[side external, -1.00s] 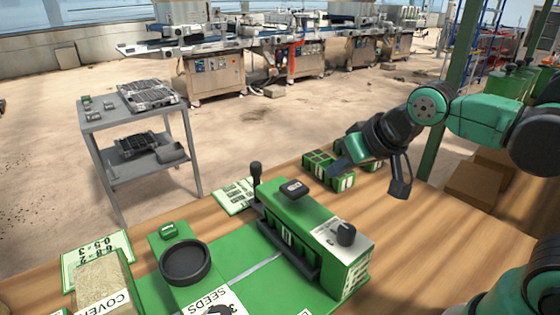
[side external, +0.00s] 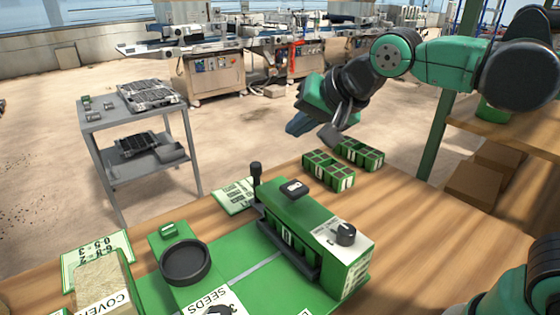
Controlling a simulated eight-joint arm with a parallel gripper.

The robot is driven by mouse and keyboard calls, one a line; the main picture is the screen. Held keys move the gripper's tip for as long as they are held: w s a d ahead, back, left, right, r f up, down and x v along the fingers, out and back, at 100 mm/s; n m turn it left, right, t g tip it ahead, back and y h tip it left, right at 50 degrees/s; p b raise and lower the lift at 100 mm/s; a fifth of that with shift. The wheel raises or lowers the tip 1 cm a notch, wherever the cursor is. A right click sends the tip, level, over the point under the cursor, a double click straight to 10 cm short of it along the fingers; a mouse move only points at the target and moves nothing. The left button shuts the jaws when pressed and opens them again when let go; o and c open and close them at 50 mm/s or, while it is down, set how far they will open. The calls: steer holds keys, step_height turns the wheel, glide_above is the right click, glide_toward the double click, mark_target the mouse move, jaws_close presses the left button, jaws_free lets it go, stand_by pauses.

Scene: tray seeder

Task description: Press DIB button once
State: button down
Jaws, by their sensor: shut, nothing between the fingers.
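The green seeder box (side external: 297,220) stands on the green base on the wooden bench. A black button (side external: 294,189) with a small white marking sits on the far end of its top; the marking is too small to read, so I cannot tell surely that it is the DIB button. A black knob (side external: 345,234) is on the white panel at the near end. My gripper (side external: 316,131) is shut and empty, in the air above and beyond the box, apart from the button.
A black-knobbed lever (side external: 256,172) rises beside the box's far end. Green cell trays (side external: 328,180) lie on the bench behind the box. A round black bowl (side external: 185,262), a SEEDS label and a COVER block (side external: 103,283) are at the front left.

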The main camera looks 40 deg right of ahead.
mark_target(290, 185)
steer(key=shift+f, duration=3.9)
steer(key=shift+f, duration=0.15)
steer(key=shift+f, duration=0.25)
steer(key=shift+f, duration=0.75)
steer(key=shift+r, duration=1.2)
steer(key=shift+r, duration=0.1)
steer(key=shift+r, duration=2.4)
